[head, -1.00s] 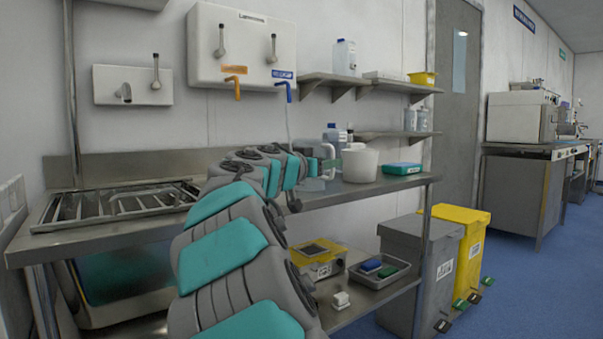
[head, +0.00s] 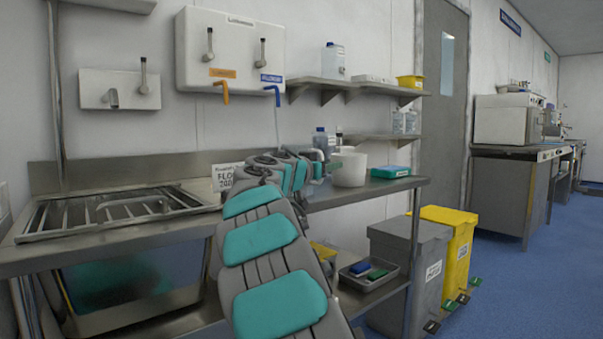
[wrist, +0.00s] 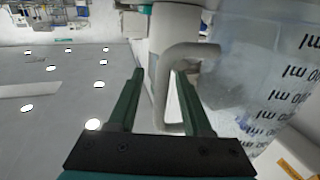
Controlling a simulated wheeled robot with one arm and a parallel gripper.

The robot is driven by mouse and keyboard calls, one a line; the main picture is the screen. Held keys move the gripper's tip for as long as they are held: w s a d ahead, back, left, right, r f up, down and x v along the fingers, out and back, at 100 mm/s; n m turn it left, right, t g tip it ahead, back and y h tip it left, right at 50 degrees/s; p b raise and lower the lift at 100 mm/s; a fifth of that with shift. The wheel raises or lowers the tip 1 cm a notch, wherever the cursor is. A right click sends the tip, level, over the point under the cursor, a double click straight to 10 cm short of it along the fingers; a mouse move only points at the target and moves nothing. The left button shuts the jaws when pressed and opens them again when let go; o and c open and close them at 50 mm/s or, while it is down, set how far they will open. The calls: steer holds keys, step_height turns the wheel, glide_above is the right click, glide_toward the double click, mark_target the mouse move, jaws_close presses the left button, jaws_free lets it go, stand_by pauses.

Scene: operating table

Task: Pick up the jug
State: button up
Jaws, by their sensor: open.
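The jug (wrist: 262,75) is a clear, tinted vessel with black ml marks, close on the right in the wrist view, where the marks appear upside down. Its pale curved handle (wrist: 168,85) runs between the two fingers. My gripper (wrist: 158,72) is open, with one dark green finger on each side of the handle; I cannot tell whether they touch it. In the head view my arm reaches over the steel counter (head: 390,187), and its end hides most of the jug there.
A white tub (head: 349,169), a blue-capped bottle (head: 321,141) and a teal box (head: 391,172) stand close by. A sink with a rack (head: 110,208) is left. Wall shelves (head: 352,88) hang above. Grey (head: 408,270) and yellow bins (head: 455,245) stand right of the counter.

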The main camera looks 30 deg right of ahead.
jaws_close()
stand_by(1.4)
